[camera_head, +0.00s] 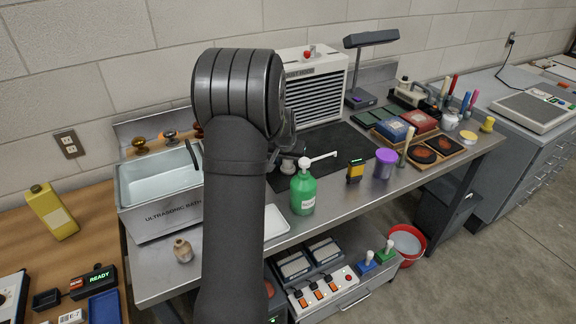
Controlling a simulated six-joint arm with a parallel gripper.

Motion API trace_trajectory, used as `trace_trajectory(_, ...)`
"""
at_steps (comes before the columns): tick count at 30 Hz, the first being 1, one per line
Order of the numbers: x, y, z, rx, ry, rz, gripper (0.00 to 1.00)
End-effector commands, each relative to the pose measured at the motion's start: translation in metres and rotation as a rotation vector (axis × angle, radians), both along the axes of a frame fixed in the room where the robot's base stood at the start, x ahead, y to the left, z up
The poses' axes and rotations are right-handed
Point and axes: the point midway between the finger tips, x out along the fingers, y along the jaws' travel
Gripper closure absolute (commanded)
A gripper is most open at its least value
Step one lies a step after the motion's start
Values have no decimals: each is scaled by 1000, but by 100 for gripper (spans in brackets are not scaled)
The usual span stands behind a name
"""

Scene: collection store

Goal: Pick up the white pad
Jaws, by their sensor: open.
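A flat white rectangular piece (275,222) lies on the steel bench, just right of my arm and left of the green bottle. It may be the white pad, but it has a pale rim and could be a shallow tray. My arm covers its left part. My arm rises through the middle of the view and bends at the top.
A green pump bottle (303,193) stands close to the white piece. The ultrasonic bath (160,215) is left of my arm, with a small brown bottle (182,250) in front. A yellow-black device (355,171) and purple-topped jar (384,163) stand right. Black mat (335,143) lies behind.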

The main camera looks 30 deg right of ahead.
Motion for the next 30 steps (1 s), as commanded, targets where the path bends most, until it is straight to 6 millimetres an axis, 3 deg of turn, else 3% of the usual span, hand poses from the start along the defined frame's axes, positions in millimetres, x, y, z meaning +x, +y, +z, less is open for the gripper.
trace_trajectory(1,0,0,0,0,0,0,31)
trace_trajectory(6,0,0,0,0,0,0,65)
trace_trajectory(9,0,0,0,0,0,0,79)
trace_trajectory(20,0,0,4,-1,-1,0,79)
trace_trajectory(30,1,0,66,-1,-4,0,79)
